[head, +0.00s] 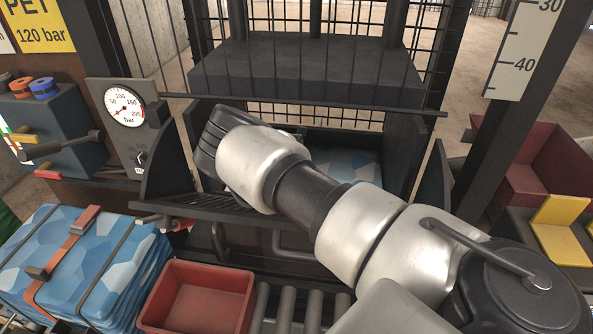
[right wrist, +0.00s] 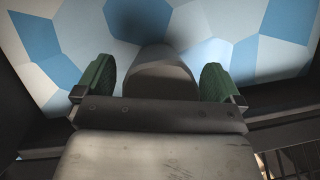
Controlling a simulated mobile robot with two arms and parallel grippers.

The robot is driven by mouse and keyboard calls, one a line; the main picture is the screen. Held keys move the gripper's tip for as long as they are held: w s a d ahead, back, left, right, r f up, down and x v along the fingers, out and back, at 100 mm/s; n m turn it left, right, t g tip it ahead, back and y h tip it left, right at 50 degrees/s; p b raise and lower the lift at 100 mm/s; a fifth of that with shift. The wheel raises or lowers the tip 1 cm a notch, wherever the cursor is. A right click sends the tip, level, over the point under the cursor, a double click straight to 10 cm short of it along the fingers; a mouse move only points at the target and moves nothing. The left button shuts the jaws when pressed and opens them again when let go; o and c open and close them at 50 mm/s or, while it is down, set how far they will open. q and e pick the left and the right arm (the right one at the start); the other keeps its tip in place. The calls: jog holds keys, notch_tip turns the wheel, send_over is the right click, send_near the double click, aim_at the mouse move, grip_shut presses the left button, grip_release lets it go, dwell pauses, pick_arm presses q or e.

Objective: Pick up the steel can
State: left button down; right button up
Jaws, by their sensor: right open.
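In the right wrist view, a plain grey, round-ended body (right wrist: 158,85), apparently the steel can, lies between the two green finger pads of my right gripper (right wrist: 158,68). The gripper is open, with a pad on each side of it; small gaps seem to show, and I cannot tell whether either pad touches. Beyond it is a blue-and-white patterned surface. In the head view, my right arm reaches from the lower right into the press chamber. It hides the can and the fingers there. My left gripper is not in view.
The dark press plate (head: 305,72) hangs above the chamber, with a bar (head: 350,104) across its front. A pressure gauge (head: 124,106) stands at left. A strapped blue bale (head: 50,262), a red crate (head: 196,297) and rollers (head: 287,305) lie in front. Dark red bins (head: 547,150) stand at right.

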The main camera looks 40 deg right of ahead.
jog(key=shift+a, duration=0.1)
jog(key=shift+s+r, duration=0.1)
jog(key=shift+c, duration=0.9)
jog(key=c, duration=0.9)
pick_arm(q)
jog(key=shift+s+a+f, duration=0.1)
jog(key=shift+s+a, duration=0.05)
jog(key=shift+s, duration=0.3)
pick_arm(e)
jog(key=shift+o, duration=0.2)
